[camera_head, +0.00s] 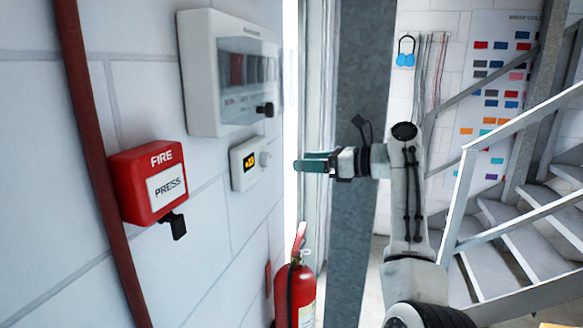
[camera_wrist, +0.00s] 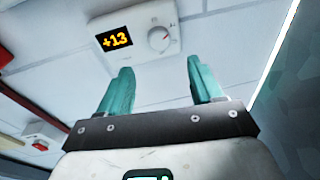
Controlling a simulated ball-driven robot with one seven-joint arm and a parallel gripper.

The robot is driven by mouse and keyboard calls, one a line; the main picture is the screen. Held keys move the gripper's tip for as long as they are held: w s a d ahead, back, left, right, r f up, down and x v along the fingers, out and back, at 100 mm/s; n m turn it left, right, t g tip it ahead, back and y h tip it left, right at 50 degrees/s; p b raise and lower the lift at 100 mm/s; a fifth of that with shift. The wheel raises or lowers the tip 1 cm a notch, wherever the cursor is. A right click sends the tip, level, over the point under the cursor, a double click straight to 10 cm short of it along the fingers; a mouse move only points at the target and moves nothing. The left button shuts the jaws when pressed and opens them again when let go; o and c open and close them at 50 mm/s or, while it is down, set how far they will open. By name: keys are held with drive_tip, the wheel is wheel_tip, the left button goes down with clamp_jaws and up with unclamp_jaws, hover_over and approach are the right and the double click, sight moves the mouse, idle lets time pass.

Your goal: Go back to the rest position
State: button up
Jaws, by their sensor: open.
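My gripper (camera_head: 299,164) is at the end of my raised arm in the head view, with its teal fingers pointing left toward the wall. In the wrist view my gripper (camera_wrist: 159,66) has its two fingers apart with nothing between them. A white thermostat (camera_head: 241,164) is on the wall left of the fingertips, and a gap shows between them. The thermostat (camera_wrist: 136,32) also shows ahead of the fingers in the wrist view, its orange display reading +13, with a round knob on its right.
A red fire call box (camera_head: 148,181), a white box with a clear cover (camera_head: 232,72) and a red pipe (camera_head: 95,130) are on the left wall. A fire extinguisher (camera_head: 294,291) stands below my gripper. A grey steel column (camera_head: 360,85) stands behind it. Metal stairs (camera_head: 530,245) rise at right.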

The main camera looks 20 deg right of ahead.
drive_tip(key=shift+v, duration=1)
drive_tip(key=s+f+n+g+h+b, duration=0.1)
drive_tip(key=s+f+n+g+h, duration=0.2)
drive_tip(key=s+f, duration=0.7)
drive_tip(key=s+f+n+h, duration=0.25)
drive_tip(key=f+n, duration=0.25)
drive_tip(key=f, duration=1.1)
drive_tip(key=s+f+n+g+h+b, duration=0.1)
drive_tip(key=s+f+n+g+h, duration=0.15)
drive_tip(key=s+f, duration=0.75)
drive_tip(key=s+f+n+g+h, duration=0.1)
drive_tip(key=s+f+n, duration=0.3)
drive_tip(key=s, duration=0.6)
drive_tip(key=s+f+n+g+h, duration=0.1)
drive_tip(key=s+f+n, duration=0.3)
drive_tip(key=s, duration=0.6)
drive_tip(key=s+f+n+g+h, duration=0.2)
drive_tip(key=s+f+n+h, duration=0.1)
drive_tip(key=s+n, duration=0.4)
drive_tip(key=shift+s+a+f+b, duration=0.35)
drive_tip(key=shift+s+f, duration=0.35)
drive_tip(key=shift+s, duration=1.15)
drive_tip(key=shift+d, duration=0.1)
